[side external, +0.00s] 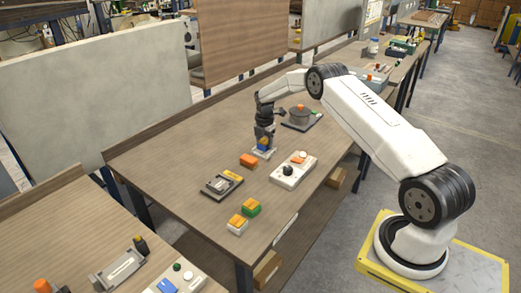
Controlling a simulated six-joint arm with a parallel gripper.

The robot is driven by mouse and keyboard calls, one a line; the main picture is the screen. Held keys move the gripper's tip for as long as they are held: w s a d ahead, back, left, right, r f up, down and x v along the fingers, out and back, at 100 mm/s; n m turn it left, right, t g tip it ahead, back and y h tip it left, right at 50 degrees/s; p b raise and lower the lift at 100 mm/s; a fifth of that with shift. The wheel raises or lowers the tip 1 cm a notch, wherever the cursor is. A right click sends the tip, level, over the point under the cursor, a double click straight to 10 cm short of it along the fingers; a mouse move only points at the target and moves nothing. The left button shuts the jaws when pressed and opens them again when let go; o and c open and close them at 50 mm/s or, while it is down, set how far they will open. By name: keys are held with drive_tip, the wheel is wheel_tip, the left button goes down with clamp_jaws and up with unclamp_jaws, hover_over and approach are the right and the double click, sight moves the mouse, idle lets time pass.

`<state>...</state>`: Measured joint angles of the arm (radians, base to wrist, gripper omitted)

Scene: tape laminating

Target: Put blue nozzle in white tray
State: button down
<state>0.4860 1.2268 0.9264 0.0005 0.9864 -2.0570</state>
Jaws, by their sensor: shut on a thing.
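The blue nozzle (263,147) shows as a small blue patch right below my gripper (264,141). My gripper points down and is shut on it. The white tray (262,155) is a small pale piece on the wooden table, directly under the gripper. The nozzle is over or within the tray; I cannot tell whether it touches the tray's floor. The fingers and nozzle are very small here, and the gripper hides part of both.
An orange block (248,160) lies close in front of the tray. A white control box with a black knob (291,172) stands to the right. A grey fixture (222,184) and orange-topped green and white blocks (251,207) are nearer. A dark round device (299,115) stands behind right.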

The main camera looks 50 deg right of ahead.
drive_tip(key=shift+f, duration=0.35)
idle(0.4)
unclamp_jaws()
drive_tip(key=shift+r, duration=3.95)
